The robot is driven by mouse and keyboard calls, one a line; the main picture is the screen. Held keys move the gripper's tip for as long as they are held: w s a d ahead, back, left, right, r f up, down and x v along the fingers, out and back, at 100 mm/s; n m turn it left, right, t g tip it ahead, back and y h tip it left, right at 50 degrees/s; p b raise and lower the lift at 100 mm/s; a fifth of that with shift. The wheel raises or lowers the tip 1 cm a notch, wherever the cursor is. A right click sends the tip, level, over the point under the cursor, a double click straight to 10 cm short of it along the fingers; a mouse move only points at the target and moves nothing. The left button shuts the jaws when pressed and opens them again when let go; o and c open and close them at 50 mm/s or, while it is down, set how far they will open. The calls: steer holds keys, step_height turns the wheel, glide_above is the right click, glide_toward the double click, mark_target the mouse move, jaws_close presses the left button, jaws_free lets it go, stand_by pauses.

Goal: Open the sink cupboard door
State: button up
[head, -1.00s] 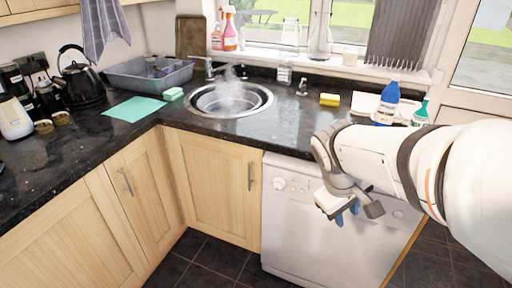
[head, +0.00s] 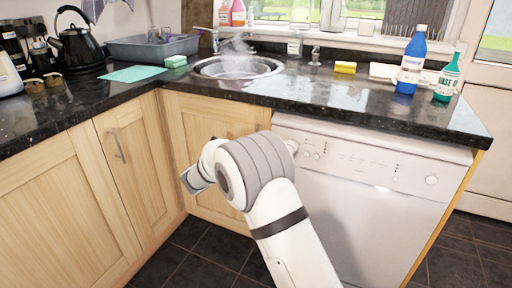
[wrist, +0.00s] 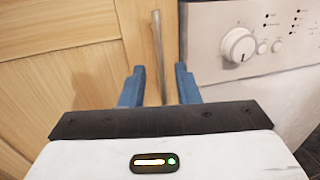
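The sink cupboard door (head: 200,125) is pale wood, below the round steel sink (head: 240,67), and looks shut. In the wrist view the handle (wrist: 157,40) stands near the right edge of the door (wrist: 75,95). My gripper (wrist: 160,69) is open, its two blue fingers one on each side of the handle's lower part in the picture. Neither finger visibly touches the handle. How deep it sits between them I cannot tell. In the head view my arm hides the fingers.
A white dishwasher (head: 360,185) stands right of the door, its knob (wrist: 238,45) close to my right finger. Another cupboard door (head: 135,165) with a bar handle (head: 117,146) is on the left. The dark worktop (head: 310,95) overhangs above. Dark floor tiles (head: 190,232) are clear below.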

steer(key=b+x, duration=0.1)
steer(key=x, duration=0.6)
steer(key=shift+w+d, duration=0.1)
steer(key=shift+w, duration=0.2)
steer(key=shift+c, duration=0.4)
jaws_close()
